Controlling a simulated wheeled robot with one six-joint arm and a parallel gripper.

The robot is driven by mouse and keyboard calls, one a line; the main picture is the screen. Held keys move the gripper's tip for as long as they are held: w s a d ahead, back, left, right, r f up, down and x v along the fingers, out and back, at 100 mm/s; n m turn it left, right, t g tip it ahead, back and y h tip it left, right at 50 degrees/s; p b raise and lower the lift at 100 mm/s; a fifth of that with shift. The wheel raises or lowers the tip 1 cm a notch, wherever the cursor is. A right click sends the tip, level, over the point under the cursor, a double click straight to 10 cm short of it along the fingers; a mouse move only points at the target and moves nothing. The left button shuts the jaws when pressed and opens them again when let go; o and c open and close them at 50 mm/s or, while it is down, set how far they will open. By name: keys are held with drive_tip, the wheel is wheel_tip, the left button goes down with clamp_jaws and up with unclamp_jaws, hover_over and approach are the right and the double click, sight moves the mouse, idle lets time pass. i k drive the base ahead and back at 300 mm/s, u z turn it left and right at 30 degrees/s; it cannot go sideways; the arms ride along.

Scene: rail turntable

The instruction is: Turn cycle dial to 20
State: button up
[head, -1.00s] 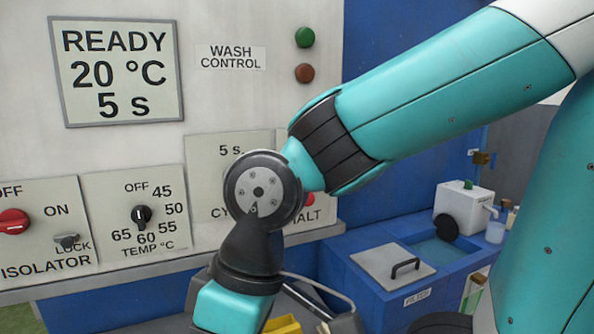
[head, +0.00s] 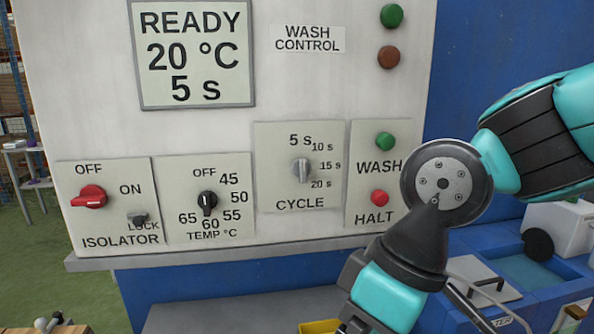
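The cycle dial (head: 301,171) is a small grey knob on a pale plate (head: 275,196) marked 5 s, 10 s, 15 s and 20 s. Its grip stands upright, in line with the 5 s mark at the top. The display (head: 194,100) reads READY, 20 °C, 5 s. My arm's wrist is at the lower right, to the right of and below the dial, apart from it. My gripper's fingers cannot be made out; dark parts beside the teal wrist run to the bottom edge. The dial is unobstructed.
Left of the dial are the black temperature dial (head: 208,203) and red isolator knob (head: 90,197). Right of it are the green WASH button (head: 385,140) and red HALT button (head: 379,197). A ledge (head: 200,252) runs below the panel.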

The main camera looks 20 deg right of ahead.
sight(301, 168)
drive_tip(key=z, duration=2.05)
drive_tip(key=k, duration=0.4)
drive_tip(key=u, duration=2.85)
